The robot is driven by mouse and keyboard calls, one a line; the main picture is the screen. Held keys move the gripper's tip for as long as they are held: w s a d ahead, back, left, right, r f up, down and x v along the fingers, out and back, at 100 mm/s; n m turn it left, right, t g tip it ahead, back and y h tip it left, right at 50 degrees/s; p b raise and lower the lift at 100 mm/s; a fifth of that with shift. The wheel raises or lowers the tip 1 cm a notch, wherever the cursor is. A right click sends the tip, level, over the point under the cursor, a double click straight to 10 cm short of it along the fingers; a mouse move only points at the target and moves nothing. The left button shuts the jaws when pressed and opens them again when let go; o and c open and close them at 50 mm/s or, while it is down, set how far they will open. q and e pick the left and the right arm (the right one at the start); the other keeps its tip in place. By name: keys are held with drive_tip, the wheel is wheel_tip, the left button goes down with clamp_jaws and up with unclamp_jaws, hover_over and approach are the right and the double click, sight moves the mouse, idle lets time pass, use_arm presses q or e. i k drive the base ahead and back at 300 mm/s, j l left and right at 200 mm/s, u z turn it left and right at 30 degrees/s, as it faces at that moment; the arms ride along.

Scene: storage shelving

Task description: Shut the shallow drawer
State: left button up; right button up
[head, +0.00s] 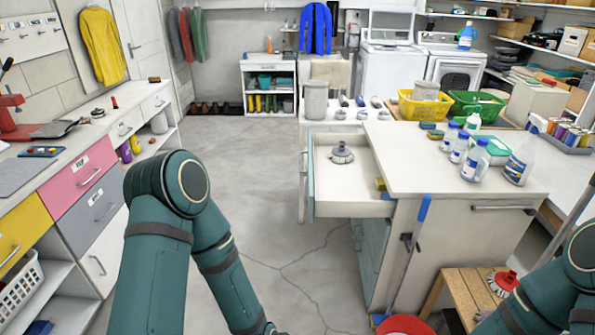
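The shallow drawer (355,208) stands open, pulled out to the left from under the top of the white island counter (415,170). Its narrow pale blue-grey front (310,180) faces left. A round grey-topped brush (342,153) lies inside, and a yellow sponge (381,185) shows near the counter edge. My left arm rises at lower left and bends down out of the bottom of the picture, left of the drawer and apart from it in the picture. My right arm shows at the lower right edge. Neither gripper is in view.
Bottles (475,160) and baskets (425,108) crowd the counter. A blue-handled tool (413,235) leans against its near side, by a red bucket (405,326) and a wooden stool (465,292). Closed drawers (85,168) line the left wall. The floor (265,190) between is clear.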

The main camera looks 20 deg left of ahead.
sight(350, 188)
drive_tip(key=k+j, duration=0.1)
drive_tip(key=j, duration=0.4)
drive_tip(key=k+j, duration=0.1)
drive_tip(key=j, duration=0.4)
drive_tip(key=k+j+z, duration=0.1)
drive_tip(key=j, duration=0.35)
drive_tip(key=i+j+z, duration=0.15)
drive_tip(key=z, duration=0.25)
drive_tip(key=i+j+z, duration=0.55)
drive_tip(key=i+j, duration=0.15)
drive_tip(key=i+j+z, duration=0.1)
drive_tip(key=i+j, duration=0.15)
drive_tip(key=j, duration=0.25)
drive_tip(key=i+j, duration=0.95)
drive_tip(key=i+l+z, duration=0.05)
drive_tip(key=i, duration=0.05)
